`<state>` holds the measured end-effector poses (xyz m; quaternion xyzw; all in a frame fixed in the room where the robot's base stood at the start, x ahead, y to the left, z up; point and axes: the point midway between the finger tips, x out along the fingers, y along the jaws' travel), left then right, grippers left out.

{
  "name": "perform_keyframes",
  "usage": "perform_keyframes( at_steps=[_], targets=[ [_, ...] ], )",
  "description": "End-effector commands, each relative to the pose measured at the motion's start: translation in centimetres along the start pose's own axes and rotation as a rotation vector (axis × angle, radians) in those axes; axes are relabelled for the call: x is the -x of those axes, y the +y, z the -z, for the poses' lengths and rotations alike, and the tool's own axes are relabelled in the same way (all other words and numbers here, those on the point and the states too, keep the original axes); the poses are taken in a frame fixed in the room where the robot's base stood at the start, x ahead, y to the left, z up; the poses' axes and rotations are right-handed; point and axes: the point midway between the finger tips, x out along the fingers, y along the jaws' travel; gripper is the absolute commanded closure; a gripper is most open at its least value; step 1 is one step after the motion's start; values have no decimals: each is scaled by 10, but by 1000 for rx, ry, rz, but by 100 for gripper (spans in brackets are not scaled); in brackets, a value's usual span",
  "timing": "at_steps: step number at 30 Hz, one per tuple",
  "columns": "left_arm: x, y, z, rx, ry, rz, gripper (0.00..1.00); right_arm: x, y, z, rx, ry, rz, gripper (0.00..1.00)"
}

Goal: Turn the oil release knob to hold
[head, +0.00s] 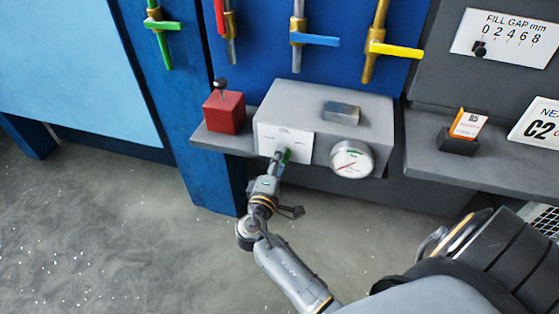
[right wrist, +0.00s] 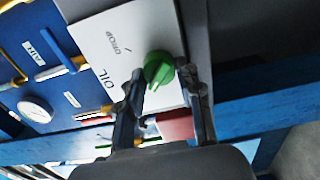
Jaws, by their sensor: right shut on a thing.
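The oil release knob (head: 287,155) is a small green knob on the white plate (head: 270,140) at the front of a grey box. It also shows in the right wrist view (right wrist: 159,67), next to the printed words OIL and DROP. My right gripper (head: 278,160) reaches up to the plate and is shut on the knob, one finger on each side. In the right wrist view its fingertips (right wrist: 163,80) flank the knob. The fingers hide part of the knob and plate, and I cannot tell which mark the knob points at. My left gripper is not in view.
The grey box (head: 375,112) carries a round gauge (head: 352,160) right of the plate and a metal block (head: 342,112) on top. A red block (head: 224,113) with a black-knobbed lever stands at left. Green, blue and yellow valve handles (head: 395,50) hang above.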

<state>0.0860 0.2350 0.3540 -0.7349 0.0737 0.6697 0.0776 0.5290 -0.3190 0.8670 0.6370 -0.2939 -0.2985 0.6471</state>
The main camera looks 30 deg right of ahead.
Motion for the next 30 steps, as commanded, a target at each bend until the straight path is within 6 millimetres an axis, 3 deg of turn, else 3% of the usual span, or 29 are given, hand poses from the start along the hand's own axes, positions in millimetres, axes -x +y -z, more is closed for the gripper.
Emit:
perform_keyframes(
  at_steps=[2, 3, 6, 19, 30],
  targets=[
    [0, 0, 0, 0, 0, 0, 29, -2, 5, 1, -3, 3, -10, 96],
    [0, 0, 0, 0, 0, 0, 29, -2, 5, 1, -3, 3, -10, 63],
    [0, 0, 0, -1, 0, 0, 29, -2, 4, 1, -2, 2, -9, 42],
    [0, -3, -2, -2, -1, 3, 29, 8, 0, 0, -1, 1, -1, 42],
    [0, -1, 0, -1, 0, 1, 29, 81, 0, 1, -2, 2, 0, 42]
  ],
)
